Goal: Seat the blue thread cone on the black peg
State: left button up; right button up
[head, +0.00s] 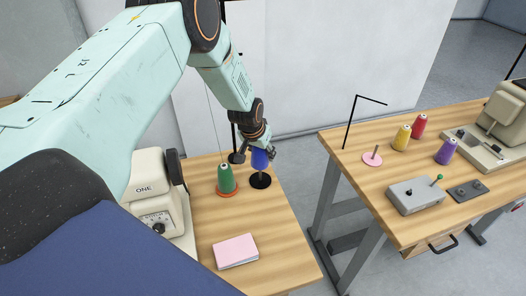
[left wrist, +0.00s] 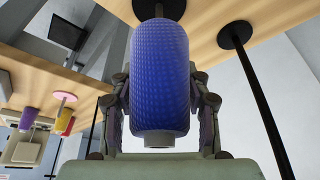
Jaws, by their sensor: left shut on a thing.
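The blue thread cone (head: 260,160) is upright just above the round black base (head: 260,181) of the black peg on the left table. My left gripper (head: 262,150) is shut on the cone from above. In the left wrist view the cone (left wrist: 160,75) sits between both fingers of the gripper (left wrist: 162,105). The black base (left wrist: 158,8) shows past the cone's far end, with what looks like a short bit of peg between them. Whether the peg is inside the cone, I cannot tell. My right gripper is not in view.
A green cone (head: 226,178) on an orange base stands close left of the black base. A black pole stand (head: 237,157) is just behind. A cream machine (head: 155,200) and a pink pad (head: 235,251) share the table. A second table (head: 380,185) is across a gap.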

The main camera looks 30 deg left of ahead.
pick_arm(q)
jog(key=shift+a+f, duration=0.15)
jog(key=shift+f, duration=0.3)
jog(key=shift+f+b, duration=0.25)
jog(key=shift+b, duration=0.2)
jog(key=shift+w+d+f+b, duration=0.1)
jog(key=shift+d+f+b, duration=0.05)
jog(key=shift+f+b, duration=0.25)
jog(key=shift+w+d+f+b, duration=0.1)
jog(key=shift+d+f+b, duration=0.05)
jog(key=shift+f+b, duration=0.2)
jog(key=shift+s+a+f+b, duration=0.1)
jog(key=shift+a+f+b, duration=0.05)
jog(key=shift+f+b, duration=0.35)
jog(key=shift+s+a+f+b, duration=0.1)
jog(key=shift+a+f+b, duration=0.05)
jog(key=shift+f+b, duration=0.3)
jog(key=shift+w+d+f+b, duration=0.15)
jog(key=shift+d+f+b, duration=0.05)
jog(key=shift+f+b, duration=0.55)
jog(key=shift+f, duration=0.15)
jog(key=shift+a, duration=0.15)
